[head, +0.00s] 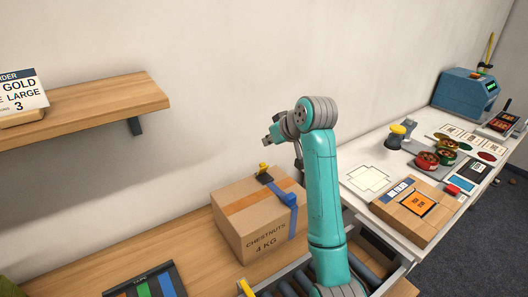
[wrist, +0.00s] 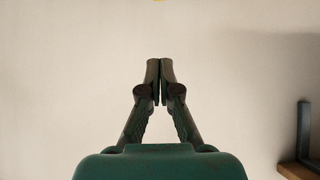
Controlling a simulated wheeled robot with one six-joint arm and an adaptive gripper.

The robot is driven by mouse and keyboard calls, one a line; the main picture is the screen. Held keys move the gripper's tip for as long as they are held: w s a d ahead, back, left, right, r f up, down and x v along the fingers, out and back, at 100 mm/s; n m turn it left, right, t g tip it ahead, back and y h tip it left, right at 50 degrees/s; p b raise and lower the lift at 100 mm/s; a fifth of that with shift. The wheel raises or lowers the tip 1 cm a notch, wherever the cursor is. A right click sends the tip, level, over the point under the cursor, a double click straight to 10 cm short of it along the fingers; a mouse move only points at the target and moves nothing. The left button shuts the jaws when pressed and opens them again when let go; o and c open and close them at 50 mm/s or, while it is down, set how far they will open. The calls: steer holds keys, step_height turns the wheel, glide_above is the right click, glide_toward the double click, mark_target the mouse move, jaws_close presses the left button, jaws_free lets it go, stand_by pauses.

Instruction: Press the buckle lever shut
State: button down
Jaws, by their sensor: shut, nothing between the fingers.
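A cardboard box (head: 240,228) marked "CHESTNUTS 4 KG" stands on the wooden bench. A blue strap (head: 293,222) runs over its top and down its front, with a blue block (head: 289,198) at the top front edge. Farther back on the strap is a dark piece with a yellow tip (head: 264,166) sticking up, which looks like the buckle lever; its exact angle is too small to tell. My gripper (head: 268,137) is above and behind the box, apart from it. The wrist view shows the gripper (wrist: 160,70) shut and empty, facing the bare wall.
A wall shelf (head: 90,105) with an order card (head: 20,92) is at left. Rollers (head: 290,287) lie in front of the box.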

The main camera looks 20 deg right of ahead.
mark_target(262, 168)
steer(key=x, duration=0.3)
steer(key=f+x, duration=0.1)
steer(key=x, duration=0.2)
steer(key=s+x, duration=0.1)
steer(key=x, duration=0.2)
steer(key=shift+d+f, duration=0.2)
steer(key=shift+d, duration=0.05)
steer(key=shift+s+d+f, duration=0.1)
steer(key=shift+s+f, duration=0.15)
steer(key=shift+s, duration=0.25)
steer(key=shift+s+d+f, duration=0.15)
steer(key=shift+s+f, duration=0.1)
steer(key=shift+s, duration=0.25)
